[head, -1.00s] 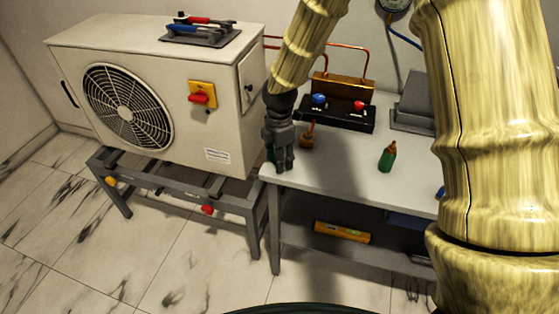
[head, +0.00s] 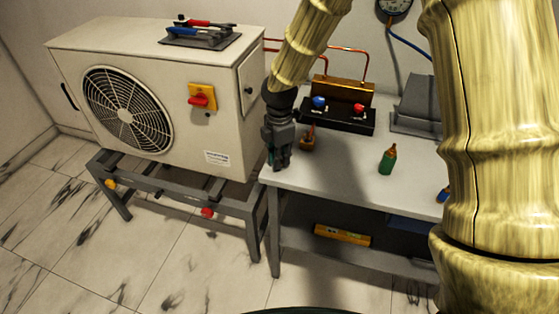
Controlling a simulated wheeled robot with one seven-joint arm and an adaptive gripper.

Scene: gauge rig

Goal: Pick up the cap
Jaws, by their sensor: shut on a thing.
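My gripper (head: 278,158) points down at the left front corner of the workbench (head: 335,180). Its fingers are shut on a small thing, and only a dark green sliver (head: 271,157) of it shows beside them. The fingers hide most of it, so its shape is unclear, and I cannot tell whether it is the cap or whether it touches the bench top. No other cap can be made out clearly.
A green bottle with an orange top (head: 387,160) stands right of my gripper. A small brown item (head: 307,142) is close by. A black manifold with blue and red knobs (head: 345,116) stands behind. The outdoor unit (head: 150,95) is close on the left.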

